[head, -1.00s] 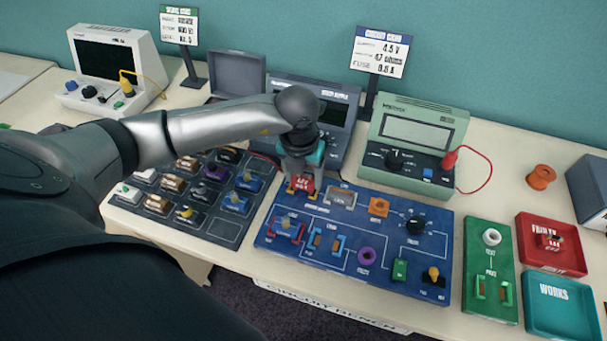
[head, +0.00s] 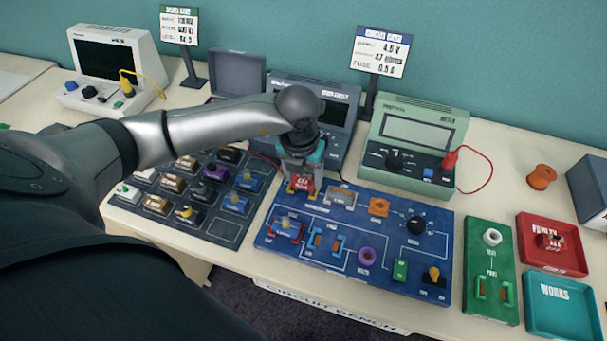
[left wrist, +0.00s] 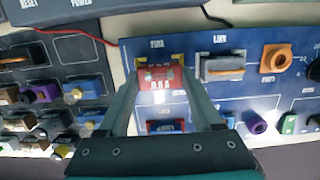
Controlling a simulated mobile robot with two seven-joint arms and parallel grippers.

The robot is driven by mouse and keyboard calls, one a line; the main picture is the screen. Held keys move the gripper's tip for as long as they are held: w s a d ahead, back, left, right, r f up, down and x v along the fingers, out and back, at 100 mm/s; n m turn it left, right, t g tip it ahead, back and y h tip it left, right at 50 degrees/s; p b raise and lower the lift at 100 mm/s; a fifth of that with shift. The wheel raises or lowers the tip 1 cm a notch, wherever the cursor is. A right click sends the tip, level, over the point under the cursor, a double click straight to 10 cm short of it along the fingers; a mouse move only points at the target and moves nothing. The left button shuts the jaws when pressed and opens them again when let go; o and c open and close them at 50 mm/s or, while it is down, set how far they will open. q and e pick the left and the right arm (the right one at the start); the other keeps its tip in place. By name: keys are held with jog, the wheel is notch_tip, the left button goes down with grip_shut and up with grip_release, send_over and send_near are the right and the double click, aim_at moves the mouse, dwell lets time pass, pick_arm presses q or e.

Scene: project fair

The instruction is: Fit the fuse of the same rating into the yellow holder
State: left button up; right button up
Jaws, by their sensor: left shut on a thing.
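My left gripper (head: 301,176) is over the back left of the blue circuit board (head: 350,258), pointing down. It is shut on a red fuse (head: 302,184) with white lettering that is too blurred to read surely. The fuse is at the yellow holder (head: 290,190). In the left wrist view the red fuse (left wrist: 160,80) lies between the fingers, with yellow holder parts (left wrist: 142,62) at both its ends. I cannot tell whether it is fully seated. A sign (head: 381,52) behind the board gives the fuse as 0.5 A. My right gripper is not in view.
A dark parts tray (head: 225,228) with several components lies left of the board. The green meter (head: 420,105) stands behind it. A green test board (head: 478,240), a red tray (head: 540,265) holding a red part, and a teal tray (head: 560,322) lie to the right.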

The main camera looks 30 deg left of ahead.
pick_arm(q)
jog(key=shift+f+b, duration=0.45)
jog(key=shift+f, duration=0.1)
dwell(0.6)
jog(key=o, duration=1.4)
jog(key=shift+r, duration=0.1)
jog(key=shift+r+p, duration=3.1)
jog(key=shift+r, duration=0.9)
jog(key=shift+f, duration=0.1)
